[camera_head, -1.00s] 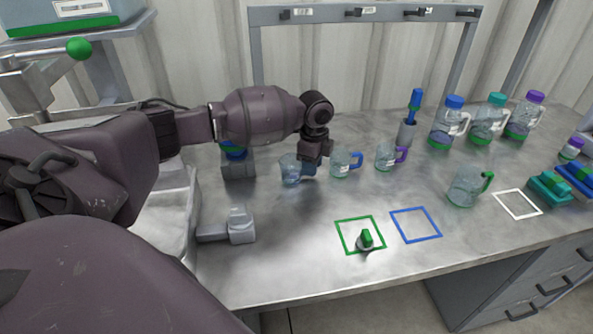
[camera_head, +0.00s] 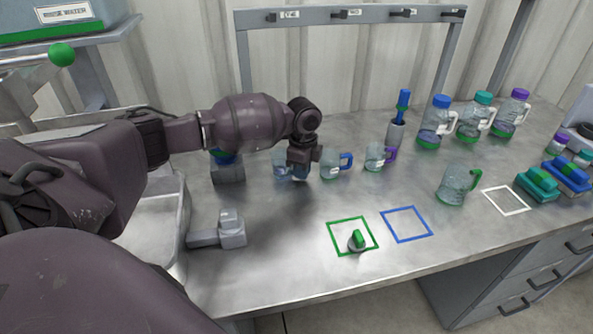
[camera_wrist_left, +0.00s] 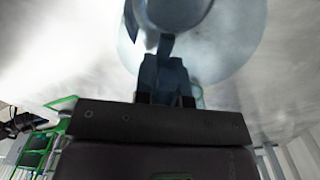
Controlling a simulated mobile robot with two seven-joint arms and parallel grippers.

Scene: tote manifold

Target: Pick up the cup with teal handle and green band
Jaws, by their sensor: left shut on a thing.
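A clear cup (camera_head: 280,166) is at the left end of the row of cups. My left gripper (camera_head: 299,168) is at its right side, shut on it where a handle would be. The left wrist view shows the fingers (camera_wrist_left: 165,72) closed together against the round clear cup (camera_wrist_left: 225,45). The fingers hide the handle, so its colour and any green band cannot be made out. Whether the cup touches the table is not clear. My right gripper is not in view.
Close to the right stand a blue-handled cup (camera_head: 333,166) and a purple-handled cup (camera_head: 376,158). A green-handled cup (camera_head: 453,189) stands farther right. Lidded bottles (camera_head: 437,122) stand behind.

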